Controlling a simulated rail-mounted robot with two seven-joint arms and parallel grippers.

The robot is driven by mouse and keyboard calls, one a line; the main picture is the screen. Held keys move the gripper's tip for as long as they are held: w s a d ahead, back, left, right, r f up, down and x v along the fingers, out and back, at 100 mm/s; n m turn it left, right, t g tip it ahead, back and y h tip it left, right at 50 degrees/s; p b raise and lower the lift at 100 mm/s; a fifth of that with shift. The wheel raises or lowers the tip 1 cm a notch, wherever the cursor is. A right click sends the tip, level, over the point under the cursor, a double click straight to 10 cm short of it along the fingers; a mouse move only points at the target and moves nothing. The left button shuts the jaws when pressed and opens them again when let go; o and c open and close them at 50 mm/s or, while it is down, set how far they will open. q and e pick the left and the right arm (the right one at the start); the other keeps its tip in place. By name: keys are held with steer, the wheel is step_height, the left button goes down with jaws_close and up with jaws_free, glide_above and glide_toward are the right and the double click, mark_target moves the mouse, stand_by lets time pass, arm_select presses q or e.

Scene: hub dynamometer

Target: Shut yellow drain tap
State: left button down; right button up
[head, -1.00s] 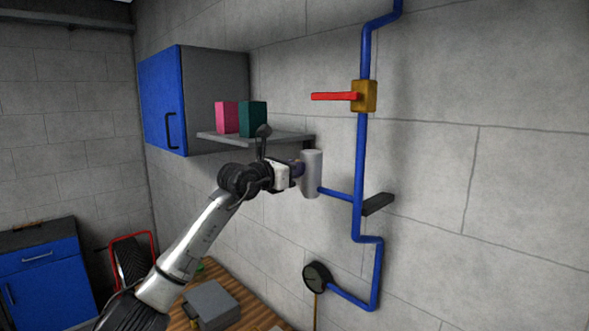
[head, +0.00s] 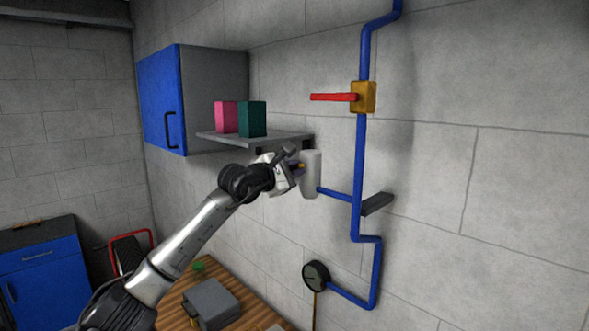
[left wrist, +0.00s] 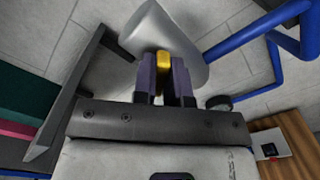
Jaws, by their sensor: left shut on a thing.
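The yellow drain tap (left wrist: 163,62) shows between my left fingers in the left wrist view, against the grey cylinder (left wrist: 165,40). In the head view only a small yellow bit of the tap (head: 301,166) shows beside the cylinder (head: 311,176), which hangs at the end of a blue pipe. My left gripper (head: 296,168) is shut on the tap, just left of the cylinder; its fingers (left wrist: 165,72) stand on both sides of the tap in the wrist view. The fingers hide much of the tap. My right gripper is not in view.
A grey shelf (head: 260,140) with a pink box (head: 227,117) and a green box (head: 252,119) is close above my left gripper. Blue piping (head: 361,150) with a red-levered valve (head: 363,97) and a round gauge (head: 316,276) is to the right.

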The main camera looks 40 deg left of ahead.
arm_select(q)
steer(key=shift+f+m+p, duration=0.15)
steer(key=shift+m+p, duration=0.25)
steer(key=shift+m, duration=2.7)
steer(key=c, duration=1.2)
jaws_free()
steer(key=shift+o, duration=0.2)
steer(key=shift+s, duration=0.1)
